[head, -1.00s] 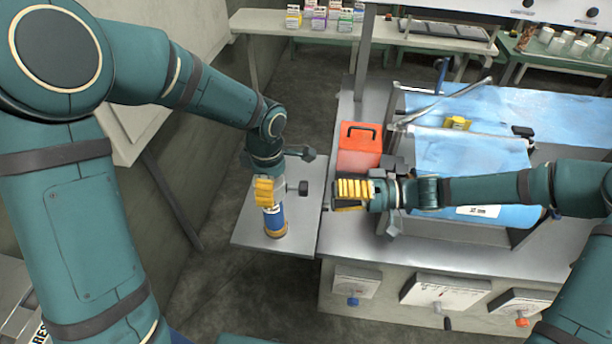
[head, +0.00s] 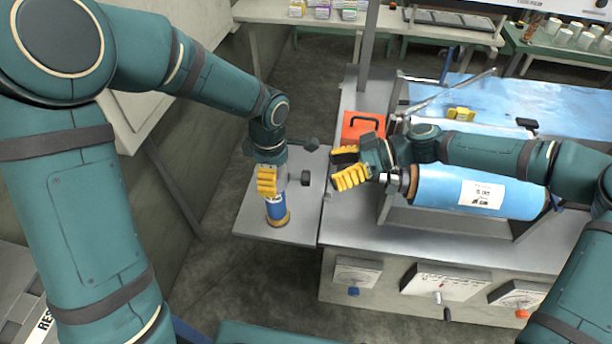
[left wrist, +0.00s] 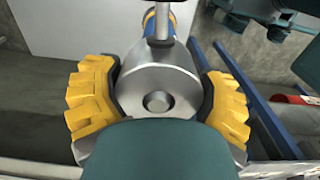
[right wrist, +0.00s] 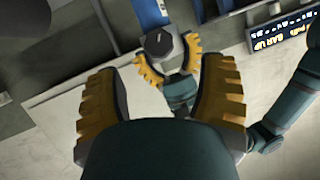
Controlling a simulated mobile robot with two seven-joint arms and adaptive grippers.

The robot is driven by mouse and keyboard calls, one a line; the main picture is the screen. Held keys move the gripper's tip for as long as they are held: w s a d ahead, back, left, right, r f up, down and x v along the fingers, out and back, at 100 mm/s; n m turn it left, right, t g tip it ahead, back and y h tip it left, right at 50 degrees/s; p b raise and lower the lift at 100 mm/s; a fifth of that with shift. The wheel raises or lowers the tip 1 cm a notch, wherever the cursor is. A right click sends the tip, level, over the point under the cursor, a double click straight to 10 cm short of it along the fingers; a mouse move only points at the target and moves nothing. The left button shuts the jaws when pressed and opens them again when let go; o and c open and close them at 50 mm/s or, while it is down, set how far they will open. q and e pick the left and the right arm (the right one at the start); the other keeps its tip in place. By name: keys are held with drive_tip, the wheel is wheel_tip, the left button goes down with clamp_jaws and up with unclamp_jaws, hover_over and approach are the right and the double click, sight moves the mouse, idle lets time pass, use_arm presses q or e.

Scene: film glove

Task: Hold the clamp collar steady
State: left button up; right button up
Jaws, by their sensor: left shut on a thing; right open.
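The clamp collar (left wrist: 140,85), a grey metal round body with a central stub, sits between the yellow fingers of my left gripper in the left wrist view. My left gripper (head: 267,181) is shut on it, above a blue cylinder (head: 275,207) standing on a small grey side shelf. In the head view the fingers hide most of the collar. My right gripper (head: 350,165) is open and empty, to the right of the left one and near the red box. The right wrist view shows its spread fingers (right wrist: 160,100), with my left gripper and the grey collar (right wrist: 159,44) beyond.
A red box (head: 360,128) with a black handle stands on the bench's left part. A large blue roll (head: 440,190) with a white label lies below my right forearm. Blue film (head: 500,100) covers the bench behind. The shelf (head: 258,225) has bare room around the cylinder.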

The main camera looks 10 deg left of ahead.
sight(306, 178)
drive_tip(key=x, duration=0.7)
drive_tip(key=shift+s+a+f, duration=0.1)
drive_tip(key=c, duration=1.2)
